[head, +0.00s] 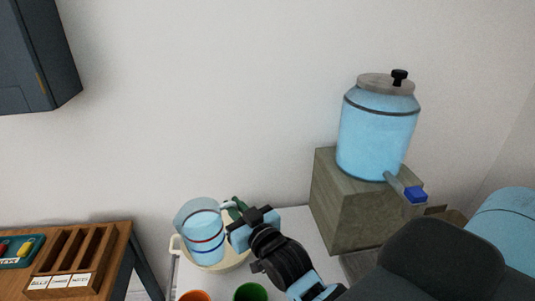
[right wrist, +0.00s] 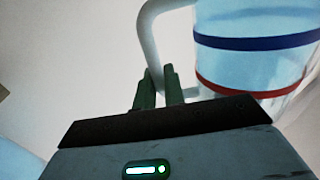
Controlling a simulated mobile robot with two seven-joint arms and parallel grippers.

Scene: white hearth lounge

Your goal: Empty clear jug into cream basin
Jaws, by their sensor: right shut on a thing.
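The clear jug (head: 204,236) has a blue band and a red band and holds light blue liquid up to near its top. It leans slightly in the head view and overlaps the cream basin (head: 234,262); I cannot tell how high above the basin it is. My right gripper (head: 236,212) is at the jug's right side, shut on its handle. In the right wrist view, the green fingers of the gripper (right wrist: 158,92) close around the lower part of the pale handle, and the jug (right wrist: 255,65) fills the upper right. The inside of the basin is mostly hidden. My left gripper is out of view.
An orange cup (head: 193,296) and a green cup (head: 250,292) stand in front of the basin on the white table (head: 310,243). A blue dispenser (head: 376,135) with a tap sits on a wooden block (head: 345,215) at right. A wooden desk (head: 118,250) is at left.

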